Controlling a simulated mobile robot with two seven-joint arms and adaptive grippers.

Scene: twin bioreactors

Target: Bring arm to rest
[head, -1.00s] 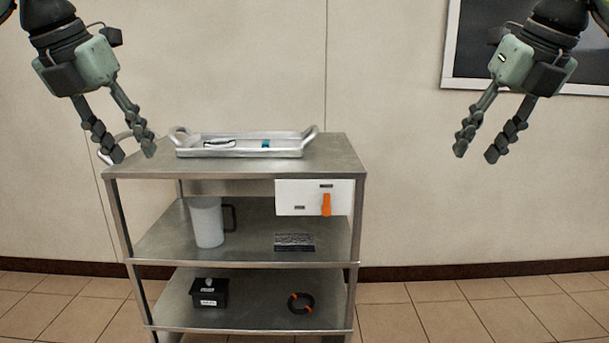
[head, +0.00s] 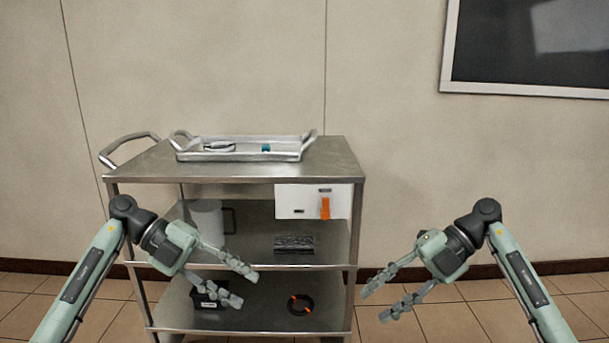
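My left gripper (head: 246,286) is open and empty, low in the head view. It shows in front of the cart's lower shelves and hides part of the white jug and the black box. My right gripper (head: 372,303) is open and empty, to the right of the cart, with the floor behind it. Its fingers point left and slightly down. Both arms come up from the bottom of the picture and bend inward toward each other.
A metal cart (head: 240,172) carries a tray (head: 290,156) with small items on top. Below are a white jug (head: 205,215), a dark block (head: 294,244), a black box (head: 203,300), a dark ring (head: 300,304) and a white box with an orange handle (head: 300,200). Floor right of the cart is clear.

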